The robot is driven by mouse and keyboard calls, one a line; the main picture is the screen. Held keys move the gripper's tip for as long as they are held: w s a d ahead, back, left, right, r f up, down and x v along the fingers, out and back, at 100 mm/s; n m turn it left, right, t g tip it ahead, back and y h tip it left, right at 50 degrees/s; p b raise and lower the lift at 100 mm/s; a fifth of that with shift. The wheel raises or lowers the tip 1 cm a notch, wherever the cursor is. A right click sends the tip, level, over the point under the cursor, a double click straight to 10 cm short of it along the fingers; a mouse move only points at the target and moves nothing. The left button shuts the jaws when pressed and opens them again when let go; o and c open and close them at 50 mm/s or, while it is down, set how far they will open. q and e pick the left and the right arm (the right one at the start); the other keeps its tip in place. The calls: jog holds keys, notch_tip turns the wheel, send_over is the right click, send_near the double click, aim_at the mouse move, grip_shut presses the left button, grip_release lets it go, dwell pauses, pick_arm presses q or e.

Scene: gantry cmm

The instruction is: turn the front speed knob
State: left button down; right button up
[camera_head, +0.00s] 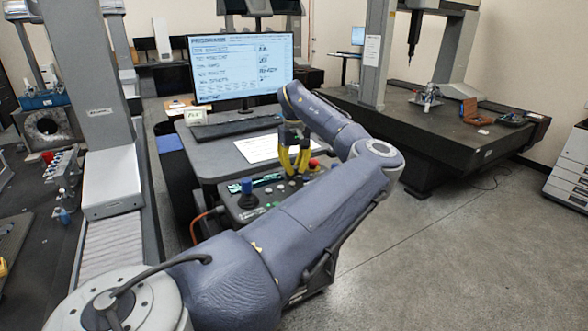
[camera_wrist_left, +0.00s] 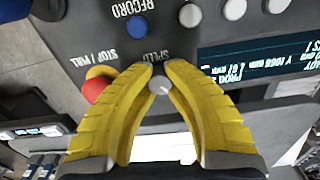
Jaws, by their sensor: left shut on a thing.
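The speed knob (camera_wrist_left: 159,86) shows in the left wrist view as a small grey round top beside the label SPEED, upside down there. My left gripper (camera_wrist_left: 161,73) has its yellow fingers on either side of the knob and is shut on it. In the head view my left gripper (camera_head: 293,172) reaches down onto the control panel (camera_head: 268,194) in front of the desk. There the fingers hide the knob. The knob's pointer or marking cannot be made out. My right gripper is not in view.
A red stop button (camera_wrist_left: 95,89) sits close beside the fingers. A blue record button (camera_wrist_left: 137,27), white buttons (camera_wrist_left: 234,9) and a lit display (camera_wrist_left: 258,64) are on the panel. A blue-topped joystick (camera_head: 246,186) stands at its left. A paper sheet (camera_head: 258,149) and keyboard (camera_head: 236,127) lie behind.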

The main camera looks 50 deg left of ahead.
pick_arm(q)
jog(key=m, duration=0.3)
jog(key=shift+d+f+m, duration=0.1)
jog(key=shift+d+m, duration=0.05)
jog(key=shift+m, duration=0.25)
jog(key=m, duration=0.4)
jog(key=shift+s+m, duration=0.1)
jog(key=shift+m, duration=0.2)
jog(key=m, duration=0.4)
jog(key=shift+s+m, duration=0.1)
jog(key=shift+m, duration=1.8)
jog(key=shift+a, duration=0.2)
jog(key=c, duration=1.5)
grip_release()
jog(key=shift+o, duration=0.2)
jog(key=shift+r, duration=0.2)
